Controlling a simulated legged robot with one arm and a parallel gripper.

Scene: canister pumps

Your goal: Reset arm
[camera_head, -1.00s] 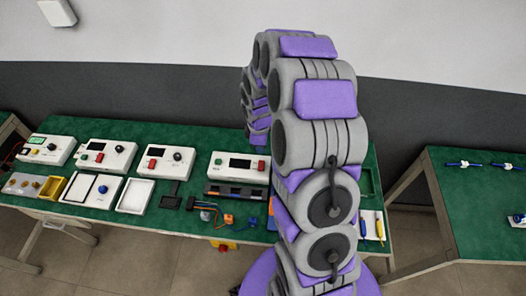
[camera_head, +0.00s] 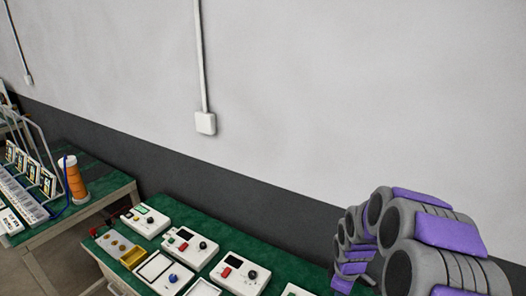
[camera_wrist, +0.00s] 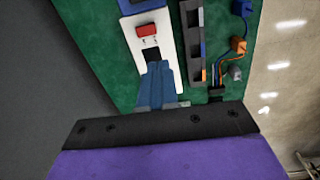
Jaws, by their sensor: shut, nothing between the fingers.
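My gripper (camera_wrist: 158,72) shows in the wrist view as two blue-grey fingers closed together, with nothing between them. It is above the green table (camera_wrist: 108,65), over the lower part of a white box with a red button (camera_wrist: 147,29). How high it is above the box I cannot tell. In the head view my grey and purple arm rises at the lower right, and my gripper is outside that view.
A dark slotted tray (camera_wrist: 194,45) and orange wired parts (camera_wrist: 238,46) lie right of the box. In the head view, white instrument boxes (camera_head: 188,248) line the green table. An orange spool (camera_head: 75,180) stands on another table at left. The wall behind is bare except conduits.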

